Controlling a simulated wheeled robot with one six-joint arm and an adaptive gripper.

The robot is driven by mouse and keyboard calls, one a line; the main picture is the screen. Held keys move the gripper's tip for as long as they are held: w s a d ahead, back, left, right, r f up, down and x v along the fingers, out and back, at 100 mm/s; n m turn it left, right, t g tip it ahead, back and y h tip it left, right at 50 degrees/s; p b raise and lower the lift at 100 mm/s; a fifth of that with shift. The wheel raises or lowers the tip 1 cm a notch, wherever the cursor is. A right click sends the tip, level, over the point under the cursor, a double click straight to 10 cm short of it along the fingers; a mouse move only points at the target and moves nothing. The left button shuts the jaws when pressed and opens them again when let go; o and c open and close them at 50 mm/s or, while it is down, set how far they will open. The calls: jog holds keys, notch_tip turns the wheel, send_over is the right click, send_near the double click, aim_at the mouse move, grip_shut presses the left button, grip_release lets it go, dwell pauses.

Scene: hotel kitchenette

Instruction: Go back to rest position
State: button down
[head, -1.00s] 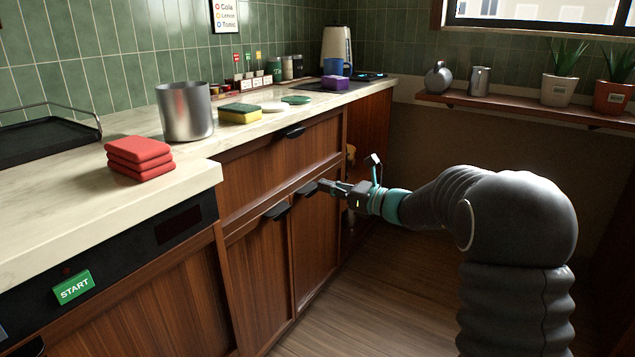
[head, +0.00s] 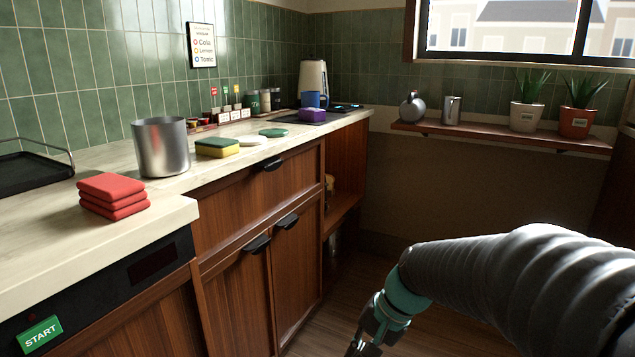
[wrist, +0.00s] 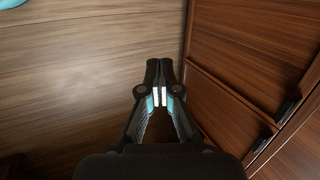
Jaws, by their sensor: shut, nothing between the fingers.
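My gripper (wrist: 159,97) is shut and empty in the wrist view, its two fingertips together above the wood floor (wrist: 90,85). In the head view my gripper (head: 360,345) is at the bottom edge, pointing down, with its fingertips partly cut off by the frame. It is to the right of the lower cabinet doors (head: 240,300) and apart from their black handles (head: 286,221). Both doors and the drawer above them look shut.
The worktop (head: 110,160) holds red folded cloths (head: 113,195), a metal pot (head: 161,147) and a sponge (head: 217,147). An open shelf section (head: 343,205) is past the doors. A wall shelf (head: 480,134) carries plants. The floor on the right is mostly hidden behind my arm.

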jog(key=s+d+r+n+t+h, duration=0.2)
jog(key=s+d+r, duration=0.1)
jog(key=s, duration=0.4)
jog(key=s+d+r+n+t+h, duration=0.2)
jog(key=s+d+r+n, duration=0.1)
jog(key=s+d, duration=0.2)
jog(key=shift+s+d+r+h, duration=0.3)
jog(key=shift+s+r+h, duration=0.1)
jog(key=shift+s, duration=0.9)
